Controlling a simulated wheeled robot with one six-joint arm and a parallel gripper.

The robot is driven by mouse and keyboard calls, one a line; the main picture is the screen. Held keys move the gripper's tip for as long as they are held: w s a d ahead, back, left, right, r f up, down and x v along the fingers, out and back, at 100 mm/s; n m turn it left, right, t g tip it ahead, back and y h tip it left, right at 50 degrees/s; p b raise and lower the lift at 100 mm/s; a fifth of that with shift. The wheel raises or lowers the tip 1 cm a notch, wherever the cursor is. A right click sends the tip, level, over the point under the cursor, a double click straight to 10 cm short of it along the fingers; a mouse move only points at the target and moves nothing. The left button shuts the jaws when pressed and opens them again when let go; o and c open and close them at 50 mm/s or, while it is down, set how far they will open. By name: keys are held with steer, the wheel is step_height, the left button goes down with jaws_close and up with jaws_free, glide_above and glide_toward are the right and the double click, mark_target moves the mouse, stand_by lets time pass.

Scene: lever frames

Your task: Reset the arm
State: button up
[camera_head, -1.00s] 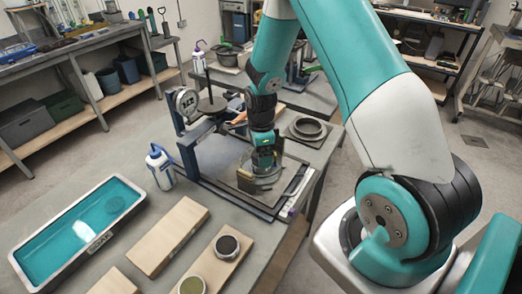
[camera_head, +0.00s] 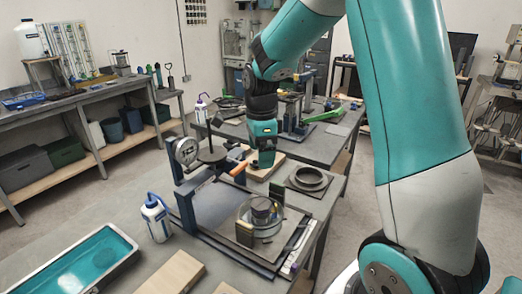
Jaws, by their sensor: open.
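My gripper (camera_head: 264,158) hangs from my teal arm, pointing down. In the picture it is above and behind the round clear dish, apart from it and in front of a wooden board (camera_head: 264,173). It is open, and I see nothing held in it; its fingertips are small and hard to make out. The clear dish (camera_head: 280,222) stands on a flat plate of the dark blue lever frame (camera_head: 188,212), with a dark cylinder (camera_head: 261,207) in it.
A white wash bottle (camera_head: 156,222) stands left of the frame. A teal-filled tray (camera_head: 75,268) and a wooden block (camera_head: 172,273) are at the front. A dark ring (camera_head: 309,178) lies right of my gripper. More benches stand behind.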

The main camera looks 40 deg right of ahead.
steer(key=shift+r, duration=0.4)
steer(key=s+a+r+n+y, duration=0.2)
steer(key=s+a+r+n, duration=0.1)
steer(key=s+a+n, duration=0.8)
steer(key=s+a+r+n+y, duration=0.2)
steer(key=s+a+n, duration=0.9)
steer(key=n, duration=0.8)
steer(key=shift+s+a+r, duration=0.15)
steer(key=shift+a+r, duration=0.05)
steer(key=shift+r, duration=0.35)
